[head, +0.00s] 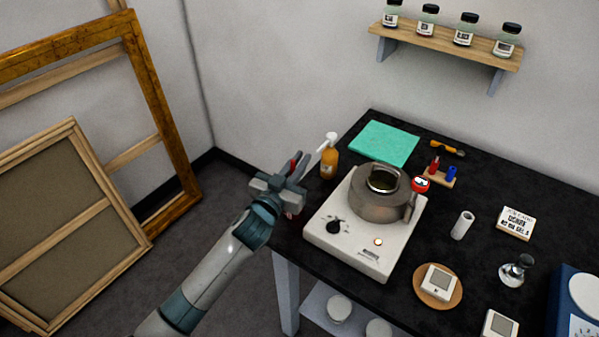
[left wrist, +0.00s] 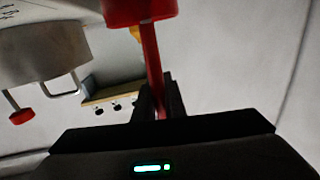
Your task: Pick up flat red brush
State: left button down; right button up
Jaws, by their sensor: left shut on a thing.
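My left gripper (head: 291,168) is shut on a slim red thing, which I take to be the flat red brush (head: 291,214). The gripper is in the air by the front left corner of the black table. In the left wrist view the brush's red shaft (left wrist: 152,55) runs between the dark fingers, with a wider red part (left wrist: 140,10) at the picture's top edge. In the head view the gripper hides most of the brush, and its bristles cannot be made out. My right gripper is not in view.
A white hot plate (head: 345,238) carries a metal pot (head: 374,207) beside the gripper. An orange pump bottle (head: 329,160) stands close behind it. A small wooden rack (head: 441,179) holds red and blue items. Wooden frames (head: 168,150) lean at the left.

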pick_arm(q)
notch_tip(320, 180, up, 6)
jog(key=b, duration=0.1)
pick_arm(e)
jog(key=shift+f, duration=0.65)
pick_arm(q)
jog(key=shift+r, duration=0.1)
dwell(1.6)
dwell(0.3)
